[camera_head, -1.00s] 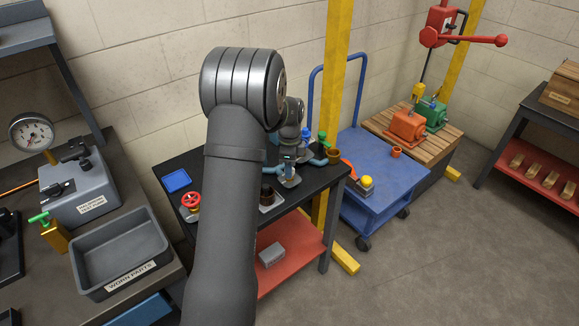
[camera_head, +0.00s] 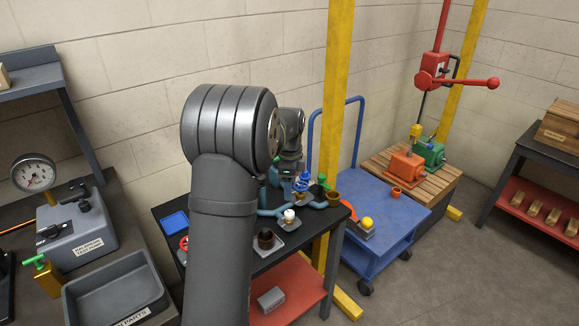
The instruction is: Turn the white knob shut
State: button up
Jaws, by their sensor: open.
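The white knob (camera_head: 289,214) sits upright on a small valve body on the black-topped bench, joined to blue-grey piping. It is in plain view with nothing touching it. My gripper (camera_head: 281,181) is small and partly hidden behind my arm. It hangs above and behind the white knob, clear of it and near the blue handwheel. It is open and holds nothing that I can see. The knob's turn angle is too small to read.
A blue handwheel (camera_head: 302,182) stands just behind the knob, with a green-topped valve (camera_head: 322,180) to its right. A dark cup-like part (camera_head: 265,239) is in front. A blue cart (camera_head: 372,205) stands to the right.

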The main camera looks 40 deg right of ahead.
notch_tip(320, 180, up, 8)
jog(key=f, duration=0.1)
send_over(289, 212)
jog(key=shift+s+r, duration=0.1)
jog(key=shift+r, duration=0.15)
dwell(0.3)
notch_tip(289, 212, down, 18)
jog(key=shift+r, duration=0.2)
dwell(0.4)
